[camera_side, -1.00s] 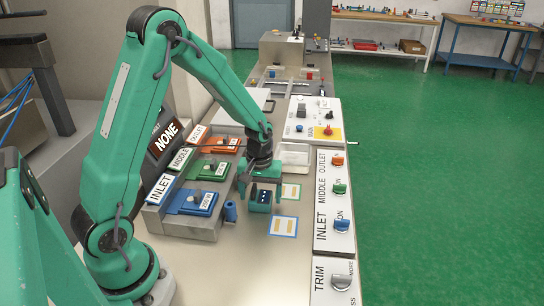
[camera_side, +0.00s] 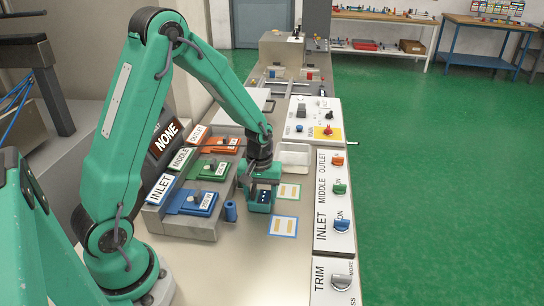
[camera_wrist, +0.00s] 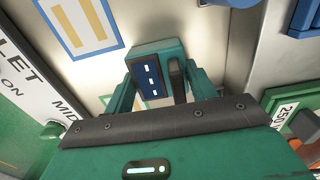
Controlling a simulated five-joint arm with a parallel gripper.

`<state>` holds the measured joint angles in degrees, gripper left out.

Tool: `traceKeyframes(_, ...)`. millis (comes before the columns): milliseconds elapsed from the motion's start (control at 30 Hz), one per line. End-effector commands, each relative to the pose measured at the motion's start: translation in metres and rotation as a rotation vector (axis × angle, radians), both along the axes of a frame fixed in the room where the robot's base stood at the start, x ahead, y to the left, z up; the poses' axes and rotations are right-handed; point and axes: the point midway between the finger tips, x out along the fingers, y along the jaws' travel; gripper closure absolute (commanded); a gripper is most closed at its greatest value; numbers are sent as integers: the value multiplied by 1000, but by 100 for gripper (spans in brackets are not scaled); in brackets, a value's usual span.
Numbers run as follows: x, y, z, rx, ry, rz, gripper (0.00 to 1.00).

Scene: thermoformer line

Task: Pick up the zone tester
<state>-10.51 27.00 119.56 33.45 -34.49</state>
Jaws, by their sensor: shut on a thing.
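The zone tester (camera_side: 261,197) is a small teal block with a dark blue face and white marks. It stands on the bench between the blue-knobbed inlet block and the outlined marks. My gripper (camera_side: 260,190) is lowered over it with a finger on either side. In the wrist view the tester (camera_wrist: 155,75) sits between my gripper's fingers (camera_wrist: 152,92), which are shut on it. A dark upright part shows on its right. I cannot tell whether its base touches the bench.
Blue inlet (camera_side: 197,203), green middle (camera_side: 210,170) and orange outlet (camera_side: 222,145) units lie left. A blue-outlined mark (camera_side: 283,226) and yellow-green mark (camera_side: 289,192) lie right, before the knob panel (camera_side: 336,205).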

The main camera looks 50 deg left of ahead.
Motion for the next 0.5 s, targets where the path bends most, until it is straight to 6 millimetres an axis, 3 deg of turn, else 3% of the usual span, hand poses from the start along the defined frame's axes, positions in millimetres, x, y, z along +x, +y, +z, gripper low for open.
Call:
traceKeyframes(267,1,0,4,1,-2,0,71)
traceKeyframes(500,1,0,24,1,-5,0,71)
